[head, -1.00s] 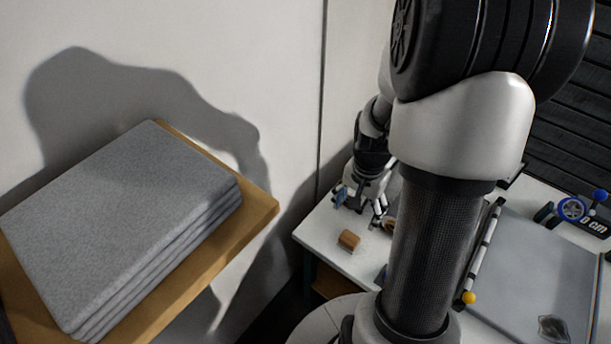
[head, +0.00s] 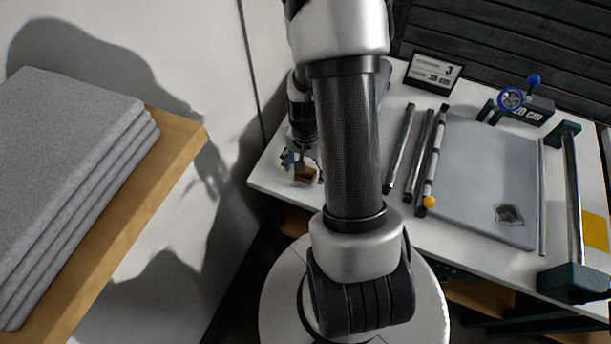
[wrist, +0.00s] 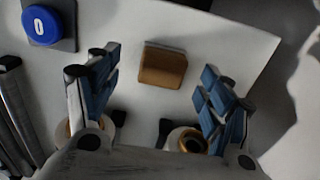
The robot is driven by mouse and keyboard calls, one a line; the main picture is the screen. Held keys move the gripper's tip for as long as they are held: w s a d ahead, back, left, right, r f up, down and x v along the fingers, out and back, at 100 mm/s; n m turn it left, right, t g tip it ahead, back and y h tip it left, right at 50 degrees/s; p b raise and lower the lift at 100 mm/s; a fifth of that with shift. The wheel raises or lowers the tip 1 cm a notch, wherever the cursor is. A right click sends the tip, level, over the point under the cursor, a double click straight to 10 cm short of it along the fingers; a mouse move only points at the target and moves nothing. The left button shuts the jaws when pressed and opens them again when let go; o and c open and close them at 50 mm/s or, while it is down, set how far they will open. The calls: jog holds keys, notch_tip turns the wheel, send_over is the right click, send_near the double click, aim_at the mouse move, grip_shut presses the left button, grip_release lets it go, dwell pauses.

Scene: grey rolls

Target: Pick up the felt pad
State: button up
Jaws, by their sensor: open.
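A small brown block (wrist: 162,66) with a darker front face lies on the white table; it is the likeliest felt pad, though its material is not certain. It also shows in the head view (head: 305,178), partly covered by my gripper. My gripper (wrist: 160,80) is open and empty, its blue-padded fingers apart to the left and right of the block in the wrist view. The block lies beyond the fingers there, with a gap on both sides. In the head view my gripper (head: 301,162) is just above the block.
A blue round button (wrist: 42,22) is at upper left. Grey sheets (head: 60,150) lie stacked on a wooden shelf (head: 165,165). Rods and a grey mat (head: 480,170) lie right of my arm.

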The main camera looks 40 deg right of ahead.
aim_at(306, 173)
jog(key=f, duration=0.1)
jog(key=f+b, duration=0.1)
jog(key=f, duration=0.1)
jog(key=f+b, duration=0.1)
jog(key=shift+w+d+f, duration=0.2)
jog(key=shift+w+f, duration=0.1)
jog(key=shift+f, duration=0.1)
jog(key=shift+r, duration=0.1)
jog(key=shift+c, duration=0.4)
jog(key=c, duration=1.1)
